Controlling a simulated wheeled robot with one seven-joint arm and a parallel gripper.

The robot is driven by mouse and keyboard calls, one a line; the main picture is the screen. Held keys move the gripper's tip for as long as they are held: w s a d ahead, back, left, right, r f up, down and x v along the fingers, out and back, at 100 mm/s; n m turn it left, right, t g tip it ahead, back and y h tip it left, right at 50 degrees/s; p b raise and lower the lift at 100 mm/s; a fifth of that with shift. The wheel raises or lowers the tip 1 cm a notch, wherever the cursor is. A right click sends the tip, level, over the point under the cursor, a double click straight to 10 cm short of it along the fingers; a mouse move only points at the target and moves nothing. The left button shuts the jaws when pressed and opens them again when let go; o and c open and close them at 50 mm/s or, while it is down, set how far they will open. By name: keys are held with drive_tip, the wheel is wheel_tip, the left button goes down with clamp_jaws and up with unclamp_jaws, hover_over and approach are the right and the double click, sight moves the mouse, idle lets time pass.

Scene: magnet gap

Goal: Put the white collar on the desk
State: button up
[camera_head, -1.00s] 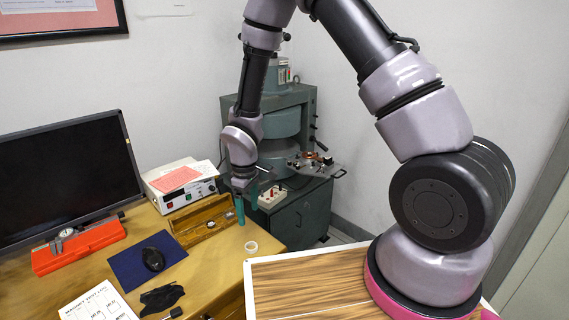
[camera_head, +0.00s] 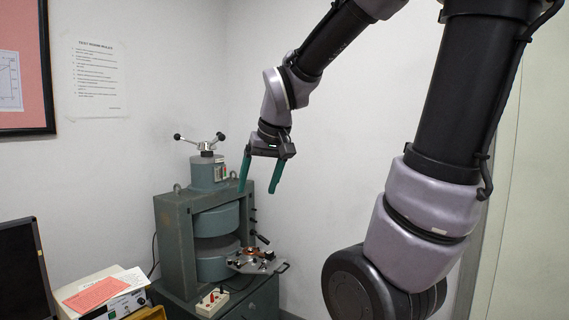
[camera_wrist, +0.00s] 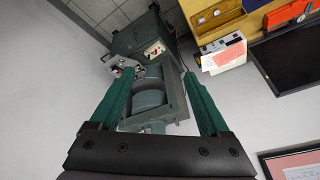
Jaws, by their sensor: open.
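I cannot make out a white collar in either current view. My gripper (camera_head: 259,189) is open and empty, with its green fingers pointing down. It hangs in the air in front of the upper right of the green electromagnet (camera_head: 174,235), apart from it as far as I can tell. In the wrist view my gripper (camera_wrist: 158,72) has its fingers spread, with the magnet's round coils (camera_wrist: 150,97) showing between them. The desk (camera_wrist: 258,22) shows only in part, at the top right of the wrist view.
A metal plate with small copper-coloured parts (camera_head: 258,262) sticks out beside the magnet gap. A white socket strip (camera_head: 212,303) lies below it. A power supply with a red paper (camera_head: 95,293) and a monitor (camera_head: 22,275) stand at lower left. The air around my gripper is clear.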

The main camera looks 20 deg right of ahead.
drive_tip(key=s+d+r+m+t, duration=0.2)
drive_tip(key=s+r, duration=0.3)
drive_tip(key=s, duration=0.3)
drive_tip(key=shift+d+r+m+y, duration=0.35)
drive_tip(key=shift+d+m, duration=0.2)
drive_tip(key=shift+m, duration=0.25)
